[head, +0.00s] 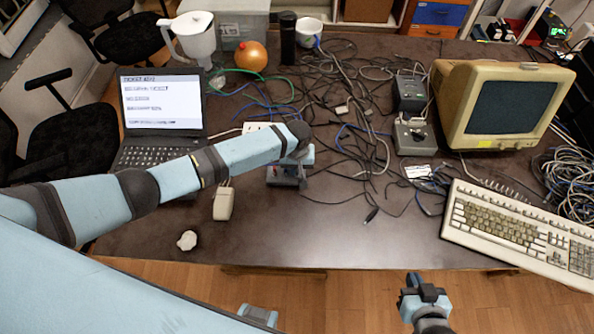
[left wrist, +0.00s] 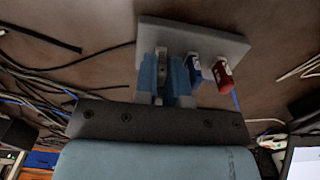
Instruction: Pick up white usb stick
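In the left wrist view a grey holder (left wrist: 220,42) bears a pale, whitish-grey stick (left wrist: 162,58), a blue stick (left wrist: 194,72) and a red stick (left wrist: 222,76). The pale stick looks like the white usb stick. My left gripper (left wrist: 164,82) has one blue finger on each side of it, with a narrow gap between. I cannot tell whether the fingers touch it. In the head view my left gripper (head: 300,158) hangs over the holder (head: 284,176) and hides most of it. My right gripper (head: 412,284) is in front of the table edge, away from the holder.
A beige mouse (head: 223,204) and a crumpled white lump (head: 187,240) lie left of the holder. A laptop (head: 160,105) stands further left. Tangled cables (head: 340,100) cover the table behind and right. A keyboard (head: 515,226) and a monitor (head: 500,105) stand right. The front table middle is clear.

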